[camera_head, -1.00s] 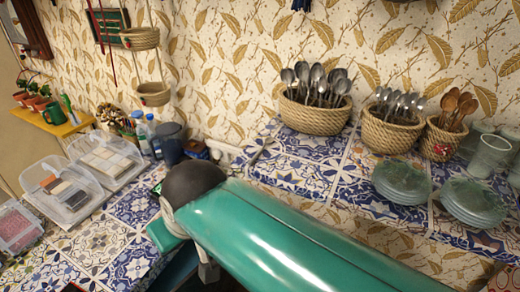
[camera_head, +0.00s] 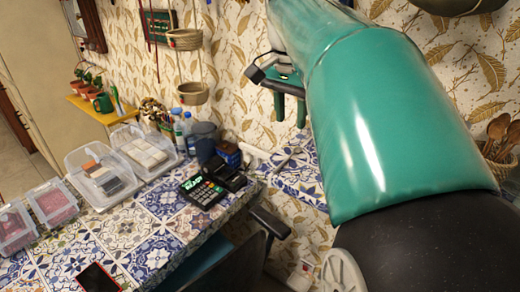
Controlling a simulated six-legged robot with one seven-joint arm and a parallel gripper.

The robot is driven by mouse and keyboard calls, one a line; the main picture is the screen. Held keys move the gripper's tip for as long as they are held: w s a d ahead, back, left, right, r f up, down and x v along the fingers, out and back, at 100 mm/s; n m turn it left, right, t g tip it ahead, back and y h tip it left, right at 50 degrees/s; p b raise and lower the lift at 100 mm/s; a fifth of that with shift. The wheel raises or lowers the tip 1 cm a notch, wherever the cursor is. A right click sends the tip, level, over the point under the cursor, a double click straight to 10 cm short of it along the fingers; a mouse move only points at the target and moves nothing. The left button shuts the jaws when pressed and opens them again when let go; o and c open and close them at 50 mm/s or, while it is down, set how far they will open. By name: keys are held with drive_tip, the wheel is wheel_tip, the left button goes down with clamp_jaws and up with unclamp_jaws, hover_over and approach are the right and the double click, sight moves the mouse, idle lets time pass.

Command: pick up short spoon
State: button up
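My gripper (camera_head: 290,108) hangs in front of the papered wall, above the left end of the blue-tiled shelf. Its two green fingers point down with a gap between them, and nothing shows in it. The baskets of metal spoons are hidden behind my green arm. A basket of wooden spoons (camera_head: 501,138) is partly visible at the right edge. A small, thin greyish item (camera_head: 284,162) lies on the shelf below the gripper; I cannot tell what it is. No short spoon can be made out for certain.
The lower tiled counter (camera_head: 155,238) holds clear boxes (camera_head: 104,178), a black calculator (camera_head: 202,190), bottles (camera_head: 183,130) and a phone (camera_head: 97,279). Hanging baskets (camera_head: 193,93) are on the wall left of the gripper. My arm covers much of the right side.

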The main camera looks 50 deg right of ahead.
hover_over(288, 157)
drive_tip(key=f, duration=0.4)
drive_tip(key=shift+s+a+f, duration=0.2)
drive_tip(key=shift+s+a, duration=0.1)
drive_tip(key=shift+w+d+f, duration=0.1)
drive_tip(key=shift+f, duration=1.35)
drive_tip(key=shift+w+d+f, duration=0.1)
drive_tip(key=shift+f, duration=1.3)
drive_tip(key=shift+f, duration=0.1)
clamp_jaws()
